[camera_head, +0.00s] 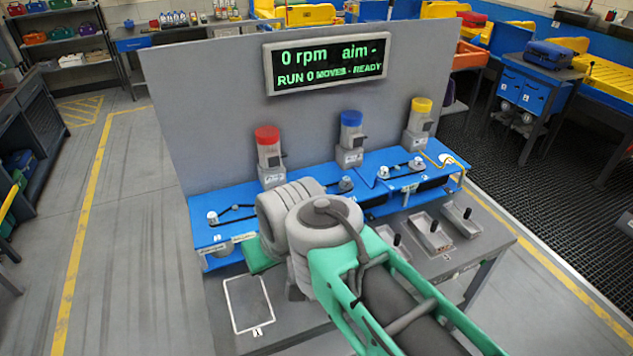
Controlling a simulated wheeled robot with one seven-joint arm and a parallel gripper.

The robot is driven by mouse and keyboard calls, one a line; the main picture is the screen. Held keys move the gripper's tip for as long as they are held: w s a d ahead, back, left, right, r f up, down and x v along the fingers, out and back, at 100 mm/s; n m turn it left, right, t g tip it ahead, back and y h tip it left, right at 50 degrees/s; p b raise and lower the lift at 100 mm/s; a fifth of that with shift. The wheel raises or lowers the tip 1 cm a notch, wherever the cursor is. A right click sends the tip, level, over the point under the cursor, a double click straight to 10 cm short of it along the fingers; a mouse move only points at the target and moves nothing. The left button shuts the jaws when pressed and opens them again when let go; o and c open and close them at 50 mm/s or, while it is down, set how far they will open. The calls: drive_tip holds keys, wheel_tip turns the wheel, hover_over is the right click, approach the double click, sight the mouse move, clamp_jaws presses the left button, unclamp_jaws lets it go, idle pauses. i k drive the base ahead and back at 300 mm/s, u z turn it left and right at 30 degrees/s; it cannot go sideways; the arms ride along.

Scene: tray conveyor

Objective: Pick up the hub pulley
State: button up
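Small round pulleys with dark belts sit on the blue deck of the bench. One pulley (212,217) is at the left end, another (346,184) is near the middle, and one (383,171) is right of it. A paler disc (447,158) lies at the right end. I cannot tell which of these is the hub pulley, or whether it is hidden behind my arm. My green and grey arm reaches in from the lower right over the middle of the bench. Its end is turned away, so my gripper's fingers are hidden.
Three canisters with red (267,135), blue (351,119) and yellow (421,105) tops stand along the back panel (215,100). A display (325,64) reads 0 rpm. A white-outlined area (250,303) is bare at front left. Several levers on grey bases (430,233) stand at front right.

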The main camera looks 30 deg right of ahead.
sight(346, 184)
drive_tip(key=u, duration=3.3)
drive_tip(key=k, duration=1.8)
drive_tip(key=z, duration=0.4)
